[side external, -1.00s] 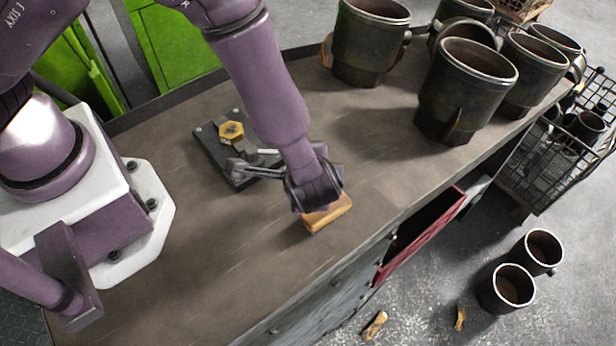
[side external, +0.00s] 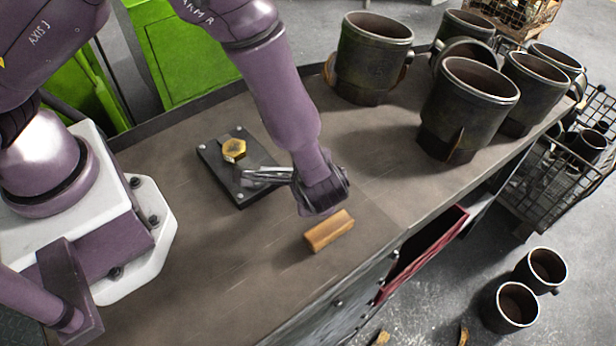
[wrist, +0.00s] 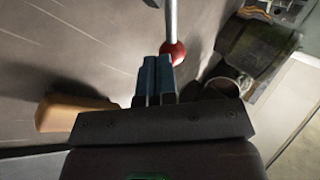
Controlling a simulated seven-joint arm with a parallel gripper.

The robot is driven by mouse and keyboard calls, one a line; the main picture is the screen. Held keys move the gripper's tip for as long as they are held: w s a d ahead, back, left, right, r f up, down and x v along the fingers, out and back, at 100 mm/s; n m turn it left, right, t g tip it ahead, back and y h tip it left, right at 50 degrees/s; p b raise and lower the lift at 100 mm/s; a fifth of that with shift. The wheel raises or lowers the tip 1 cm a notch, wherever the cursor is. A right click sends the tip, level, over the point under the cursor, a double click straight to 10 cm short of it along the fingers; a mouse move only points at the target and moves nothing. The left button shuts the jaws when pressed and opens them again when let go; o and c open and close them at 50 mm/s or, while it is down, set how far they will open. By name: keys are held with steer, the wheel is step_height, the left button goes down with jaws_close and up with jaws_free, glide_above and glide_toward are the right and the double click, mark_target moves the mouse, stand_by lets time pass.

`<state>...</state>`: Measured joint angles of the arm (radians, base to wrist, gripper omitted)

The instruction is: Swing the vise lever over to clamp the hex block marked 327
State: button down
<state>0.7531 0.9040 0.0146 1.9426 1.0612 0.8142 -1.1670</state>
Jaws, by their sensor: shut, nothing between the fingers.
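The gold hex block (side external: 234,149) sits on the dark vise base plate (side external: 240,196); its marking is too small to read. The silver vise lever (side external: 262,177) runs right from the plate to my gripper (side external: 321,200), which covers its end. In the wrist view the lever's rod (wrist: 171,20) ends in a red ball knob (wrist: 176,52). My gripper's blue fingers (wrist: 155,64) are shut together and empty, just left of the knob in that view. Whether they touch the knob or rod I cannot tell. The vise jaws around the block are not clear.
A tan wooden block (side external: 329,231) lies on the bench (side external: 210,255) close to my gripper; it also shows in the wrist view (wrist: 70,112). Several large dark pots (side external: 465,105) stand at the back right. An open red drawer (side external: 430,240) juts from the front.

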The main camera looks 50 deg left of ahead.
steer(key=shift+w+a, duration=0.1)
steer(key=w+a+n+g, duration=0.1)
steer(key=n, duration=0.1)
steer(key=w+a+n+g, duration=0.1)
steer(key=shift+w+a+n+y, duration=0.15)
steer(key=shift+w+n+y, duration=0.05)
steer(key=shift+n+y, duration=0.2)
steer(key=shift+w+a+n+g, duration=0.5)
steer(key=shift+a+n+g, duration=0.15)
steer(key=shift+n+g, duration=0.3)
steer(key=a+n+g, duration=0.2)
steer(key=shift+w+a+n, duration=0.15)
steer(key=shift+w+n, duration=0.2)
steer(key=shift+w, duration=0.05)
steer(key=a+n+g+h, duration=0.1)
steer(key=a+n+g, duration=0.1)
steer(key=a+n, duration=0.1)
steer(key=shift+w+a+n+g, duration=0.15)
steer(key=shift+a+n+g, duration=0.2)
steer(key=shift+n, duration=0.25)
steer(key=shift+s+a+n+g+h, duration=0.25)
steer(key=shift+a+n+g+h, duration=0.4)
steer(key=shift+a+n, duration=0.5)
steer(key=shift+s+a+n+g, duration=0.2)
steer(key=shift+a+n+g, duration=0.15)
steer(key=shift+a+n, duration=0.1)
steer(key=shift+d, duration=0.15)
